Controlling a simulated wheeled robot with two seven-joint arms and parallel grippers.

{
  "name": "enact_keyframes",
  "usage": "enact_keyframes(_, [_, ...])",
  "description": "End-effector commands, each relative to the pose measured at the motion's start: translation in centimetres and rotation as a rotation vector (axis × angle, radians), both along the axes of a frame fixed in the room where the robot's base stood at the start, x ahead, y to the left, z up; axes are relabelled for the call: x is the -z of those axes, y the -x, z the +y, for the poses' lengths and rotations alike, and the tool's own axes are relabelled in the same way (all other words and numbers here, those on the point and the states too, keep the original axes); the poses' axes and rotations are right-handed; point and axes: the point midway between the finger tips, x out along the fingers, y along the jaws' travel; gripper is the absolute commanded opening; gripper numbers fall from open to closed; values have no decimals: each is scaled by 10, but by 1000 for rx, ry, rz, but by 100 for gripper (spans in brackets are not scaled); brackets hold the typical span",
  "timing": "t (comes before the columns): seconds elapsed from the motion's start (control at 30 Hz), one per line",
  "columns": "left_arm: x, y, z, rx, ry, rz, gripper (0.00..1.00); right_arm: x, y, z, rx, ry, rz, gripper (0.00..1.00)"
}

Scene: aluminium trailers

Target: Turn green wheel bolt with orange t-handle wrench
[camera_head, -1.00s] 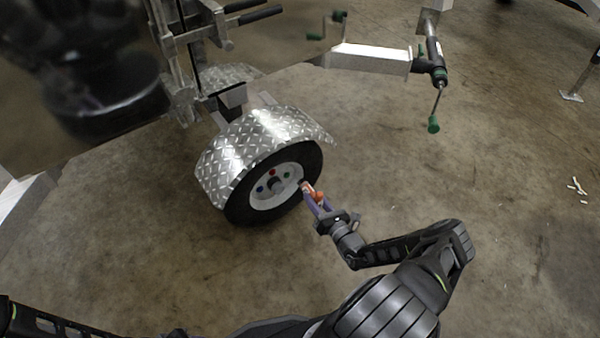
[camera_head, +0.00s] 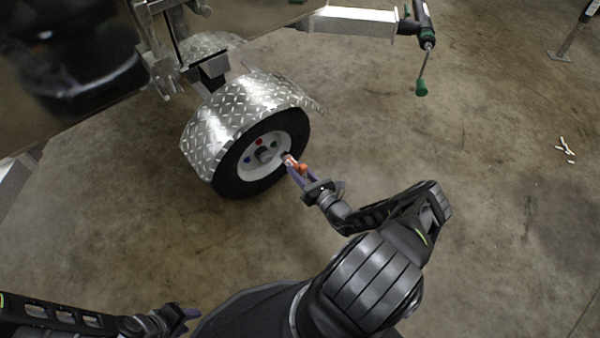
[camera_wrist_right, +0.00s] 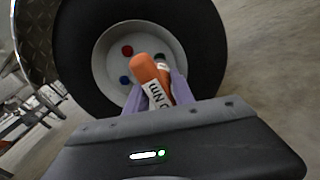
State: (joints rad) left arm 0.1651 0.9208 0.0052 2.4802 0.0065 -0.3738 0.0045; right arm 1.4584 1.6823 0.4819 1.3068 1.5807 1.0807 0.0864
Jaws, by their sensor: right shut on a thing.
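The trailer wheel (camera_head: 237,172) has a white rim with coloured bolts. A red bolt (camera_head: 258,141), a blue bolt (camera_head: 247,160) and a small, hard-to-see green bolt (camera_head: 273,146) show around the hub. My right gripper (camera_head: 296,166) is shut on the orange T-handle wrench (camera_head: 302,168), in front of the rim's right side. Whether the wrench touches a bolt is unclear. My left gripper (camera_head: 186,314) is low at the left, away from the wheel, its opening unclear.
A diamond-plate fender (camera_head: 225,118) covers the wheel's top. The trailer's silver beam (camera_head: 350,22) and a crank with a green knob (camera_head: 421,88) stand behind at the right. White scraps (camera_head: 567,150) lie on the floor.

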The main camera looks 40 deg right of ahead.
Motion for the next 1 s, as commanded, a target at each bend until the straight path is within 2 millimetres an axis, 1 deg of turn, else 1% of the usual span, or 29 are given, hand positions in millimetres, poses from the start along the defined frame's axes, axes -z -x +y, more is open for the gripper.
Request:
enact_keyframes(0.93, [25,-4,-1,-5,-2,-11,36,0,-58,-1,-1,0,-3,0])
enact_keyframes(1.0, [24,-4,-1,-5,-2,-11,36,-1,-57,-1,0,-2,-2,0])
